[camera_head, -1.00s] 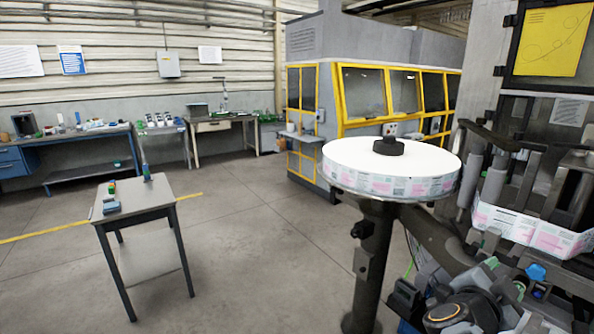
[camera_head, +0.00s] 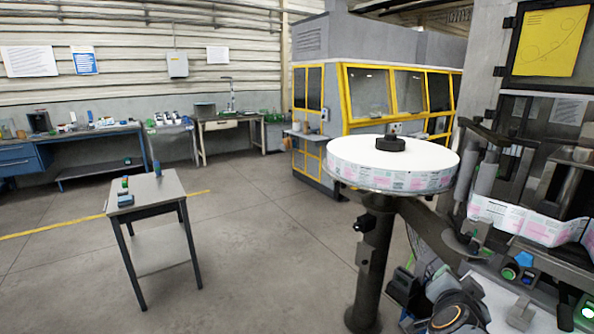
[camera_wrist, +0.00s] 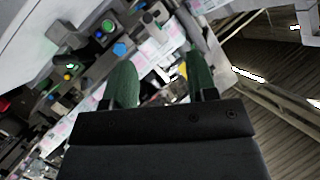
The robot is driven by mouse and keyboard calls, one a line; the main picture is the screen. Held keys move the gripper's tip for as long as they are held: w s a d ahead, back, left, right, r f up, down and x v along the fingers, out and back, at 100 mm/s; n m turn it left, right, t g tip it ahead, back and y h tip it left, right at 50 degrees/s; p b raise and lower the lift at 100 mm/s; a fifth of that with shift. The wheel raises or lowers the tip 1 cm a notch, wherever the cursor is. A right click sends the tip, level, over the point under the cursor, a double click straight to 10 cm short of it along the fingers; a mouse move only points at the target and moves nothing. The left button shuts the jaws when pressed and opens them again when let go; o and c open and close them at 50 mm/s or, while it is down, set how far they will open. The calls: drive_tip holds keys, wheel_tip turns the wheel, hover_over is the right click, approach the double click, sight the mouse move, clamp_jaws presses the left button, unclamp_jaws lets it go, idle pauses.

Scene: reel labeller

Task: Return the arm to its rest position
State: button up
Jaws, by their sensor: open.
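My gripper (camera_wrist: 162,72) shows in the wrist view with its two green fingers apart and nothing seen between them. Beyond the fingers are the labeller's buttons and pale pink-and-white label web, seen tilted. In the head view I cannot make out the gripper's fingers. A rounded grey part with an orange ring at the bottom right looks like part of my arm. The labeller (camera_head: 549,215) stands at the right, with a label strip (camera_head: 530,220) running through it.
A white label reel (camera_head: 395,162) lies flat on a dark post (camera_head: 370,265) beside the labeller. A small grey table (camera_head: 150,196) with a few small items stands left. Workbenches (camera_head: 95,133) and a yellow-framed enclosure (camera_head: 375,90) are behind. The middle floor is clear.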

drive_tip(key=s+a+f+n+g+y, duration=0.4)
drive_tip(key=a+n, duration=0.2)
drive_tip(key=a, duration=0.2)
drive_tip(key=s+a+f+n+g+y, duration=0.3)
drive_tip(key=a+n, duration=0.3)
drive_tip(key=a, duration=0.2)
drive_tip(key=shift+s+a+f+n+g+y, duration=0.4)
drive_tip(key=shift+s+f+g, duration=0.3)
drive_tip(key=shift+s+g, duration=0.15)
